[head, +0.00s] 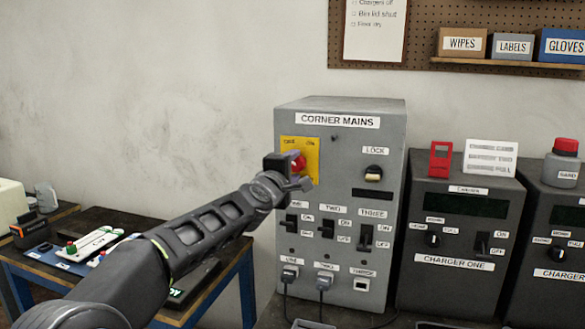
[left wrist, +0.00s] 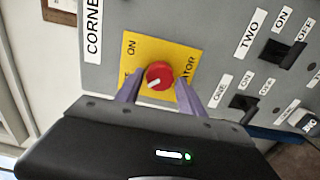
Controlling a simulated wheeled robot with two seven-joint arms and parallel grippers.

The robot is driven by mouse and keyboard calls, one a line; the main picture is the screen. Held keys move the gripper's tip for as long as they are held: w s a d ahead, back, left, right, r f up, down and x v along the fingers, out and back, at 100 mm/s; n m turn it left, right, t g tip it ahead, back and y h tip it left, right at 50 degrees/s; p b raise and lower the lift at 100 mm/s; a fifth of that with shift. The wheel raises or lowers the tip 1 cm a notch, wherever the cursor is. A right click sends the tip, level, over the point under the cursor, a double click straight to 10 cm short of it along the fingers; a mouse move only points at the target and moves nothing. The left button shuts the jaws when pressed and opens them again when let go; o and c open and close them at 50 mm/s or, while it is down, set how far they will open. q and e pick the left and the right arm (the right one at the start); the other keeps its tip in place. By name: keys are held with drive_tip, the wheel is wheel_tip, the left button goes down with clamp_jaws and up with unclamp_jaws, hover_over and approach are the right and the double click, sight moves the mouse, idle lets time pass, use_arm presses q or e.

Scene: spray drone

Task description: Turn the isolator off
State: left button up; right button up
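The isolator is a round red knob (head: 299,162) on a yellow plate (head: 312,155) at the upper left of the grey CORNER MAINS box (head: 345,200). In the left wrist view the knob (left wrist: 159,75) carries a short white mark toward the lower left of its face. An ON label shows above left of it; another label is partly hidden by a finger. My left gripper (head: 294,172) is at the knob. Its fingers (left wrist: 161,92) stand open, one on each side, with visible gaps. My right gripper is not in view.
Below the isolator are black switches (head: 326,228) labelled ONE to THREE, close under my left gripper. A LOCK key switch (head: 375,175) is to the right. Charger boxes (head: 453,240) stand further right. A side table (head: 60,262) with small devices is at left.

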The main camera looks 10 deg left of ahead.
use_arm(q)
drive_tip(key=shift+o, duration=1.2)
drive_tip(key=s+b, duration=0.1)
drive_tip(key=s, duration=0.6)
drive_tip(key=shift+s+a, duration=0.25)
drive_tip(key=shift+s, duration=0.15)
